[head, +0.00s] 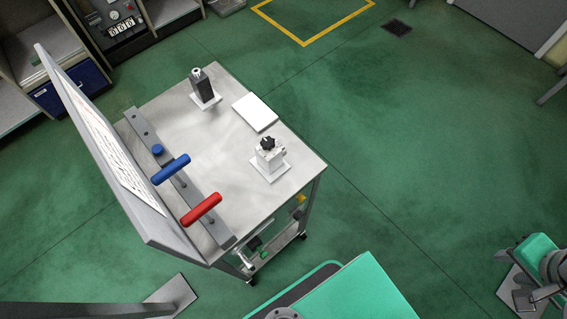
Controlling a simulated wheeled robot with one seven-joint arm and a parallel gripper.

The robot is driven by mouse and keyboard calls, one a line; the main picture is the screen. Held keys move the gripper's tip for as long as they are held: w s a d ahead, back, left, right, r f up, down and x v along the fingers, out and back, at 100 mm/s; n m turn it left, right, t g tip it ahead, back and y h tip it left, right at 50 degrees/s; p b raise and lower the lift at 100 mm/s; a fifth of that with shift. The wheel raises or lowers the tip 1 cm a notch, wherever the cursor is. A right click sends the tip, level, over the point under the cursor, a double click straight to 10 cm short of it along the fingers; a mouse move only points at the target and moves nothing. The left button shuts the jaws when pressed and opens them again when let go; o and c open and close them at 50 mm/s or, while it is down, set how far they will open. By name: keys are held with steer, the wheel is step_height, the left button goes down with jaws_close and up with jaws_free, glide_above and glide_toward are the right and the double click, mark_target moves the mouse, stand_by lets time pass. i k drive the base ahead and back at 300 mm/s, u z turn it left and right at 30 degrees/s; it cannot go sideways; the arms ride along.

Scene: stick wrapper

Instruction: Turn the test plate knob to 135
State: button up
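A black knob (267,142) sits on top of a white block (270,158), which stands on a white square plate (283,170) near the right corner of a grey metal cart top (228,162). The knob is too small to read any scale or angle. No numbers show on it. My gripper is not visible in the head view, so its place relative to the knob does not show.
The cart also holds a dark upright block (205,88), a flat white plate (255,112), a rail with blue (171,169) and red (201,209) handles, and a tall tilted board (95,145). Green floor (420,150) to the right is largely clear.

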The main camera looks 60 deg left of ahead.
mark_target(299, 214)
steer(key=u, duration=3.4)
steer(key=k, duration=1)
steer(key=u, duration=0.3)
steer(key=i, duration=0.5)
